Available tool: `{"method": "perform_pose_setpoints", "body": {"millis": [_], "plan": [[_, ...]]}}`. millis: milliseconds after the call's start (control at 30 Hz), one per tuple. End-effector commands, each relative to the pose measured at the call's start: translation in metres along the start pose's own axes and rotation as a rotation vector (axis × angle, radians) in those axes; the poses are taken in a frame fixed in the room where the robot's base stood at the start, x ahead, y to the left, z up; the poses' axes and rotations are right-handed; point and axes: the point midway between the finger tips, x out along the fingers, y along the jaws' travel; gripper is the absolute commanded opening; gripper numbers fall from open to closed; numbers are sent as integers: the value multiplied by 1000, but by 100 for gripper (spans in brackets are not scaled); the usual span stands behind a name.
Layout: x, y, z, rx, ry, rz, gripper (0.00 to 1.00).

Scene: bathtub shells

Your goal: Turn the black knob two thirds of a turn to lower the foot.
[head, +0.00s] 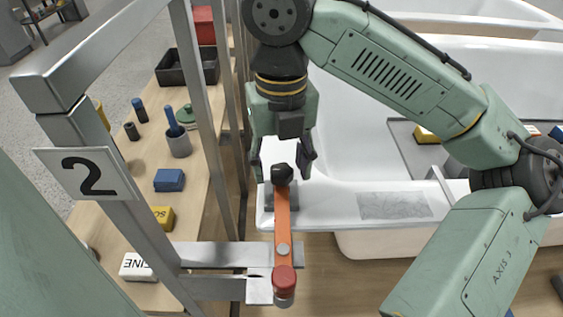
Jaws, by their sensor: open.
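The black knob (282,174) sits at the upper end of an orange bar (282,225). A red knob (285,279) with a silver lower part is at the bar's near end. My gripper (283,170) is open and points down, with one finger on each side of the black knob in the picture. A gap shows between the knob and both fingers, and I cannot tell their exact heights. No foot can be clearly made out.
A white tub shell (385,160) lies behind and right. A metal frame (104,150) with a "2" sign (88,176) stands at left. Beyond it, a wooden bench (145,205) carries a black tray (187,66), a blue block (169,180), a yellow block (163,217) and a grey cup (178,142).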

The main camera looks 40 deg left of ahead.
Motion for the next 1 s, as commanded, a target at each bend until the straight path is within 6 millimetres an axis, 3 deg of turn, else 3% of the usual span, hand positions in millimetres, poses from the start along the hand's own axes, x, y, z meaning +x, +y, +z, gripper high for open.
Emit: {"method": "perform_pose_setpoints", "body": {"millis": [233, 900, 1000], "plan": [[0, 0, 0, 0, 0, 0, 50], [0, 0, 0, 0, 0, 1, 5], [0, 0, 0, 0, 0, 1, 3]]}}
